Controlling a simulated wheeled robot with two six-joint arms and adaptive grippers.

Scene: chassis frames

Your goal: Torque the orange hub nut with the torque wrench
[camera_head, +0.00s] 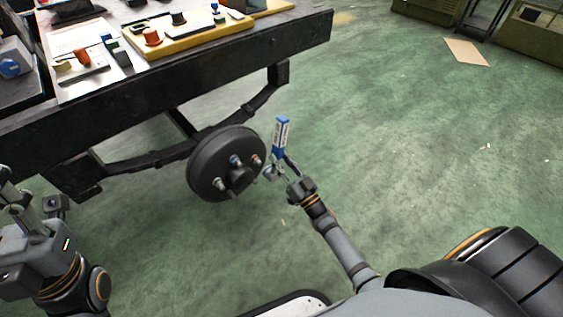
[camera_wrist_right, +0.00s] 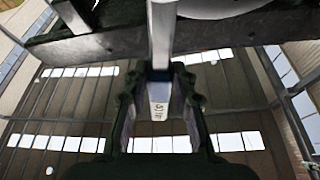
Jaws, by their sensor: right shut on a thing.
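The black round hub (camera_head: 208,165) is mounted under the dark chassis frame and carries several nuts. The orange hub nut (camera_head: 256,160) is on its right side, and a blue nut (camera_head: 234,160) is near its top middle. My right gripper (camera_head: 286,176) is shut on the torque wrench (camera_head: 282,134), just right of the hub. The wrench's blue and white part points up; its lower end is beside the hub rim, and I cannot tell whether it touches. In the wrist view the wrench (camera_wrist_right: 160,95) runs between the fingers (camera_wrist_right: 160,115). My left gripper (camera_head: 28,205) is at the left edge, its fingers unclear.
The dark chassis frame (camera_head: 200,90) spans the upper left, with a leaf spring (camera_head: 150,160) below it. Trays with small parts (camera_head: 190,38) lie on top.

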